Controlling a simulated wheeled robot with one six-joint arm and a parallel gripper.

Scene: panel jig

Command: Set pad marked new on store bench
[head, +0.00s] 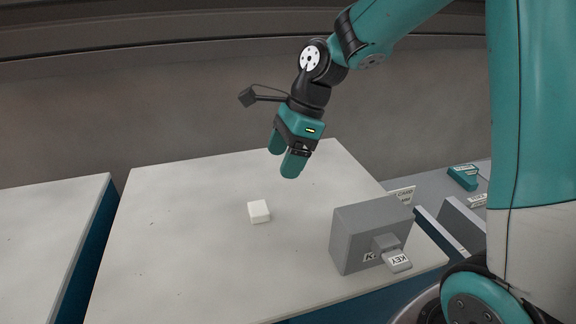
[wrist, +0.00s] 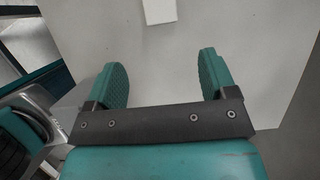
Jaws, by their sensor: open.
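A small white block (head: 258,212) lies on the pale bench top (head: 185,250), near its middle. No marking can be read on it, so I cannot tell whether it is the pad marked new. My gripper (head: 281,160) is open and empty above the bench, higher than the block and toward the back right of it. In the wrist view, the open fingers of my gripper (wrist: 164,80) have nothing between them. The white block (wrist: 159,11) shows there past the fingertips, cut off by the top edge.
A teal object (head: 463,177) lies on a grey surface farther right. Another bench (head: 45,240) stands left across a gap.

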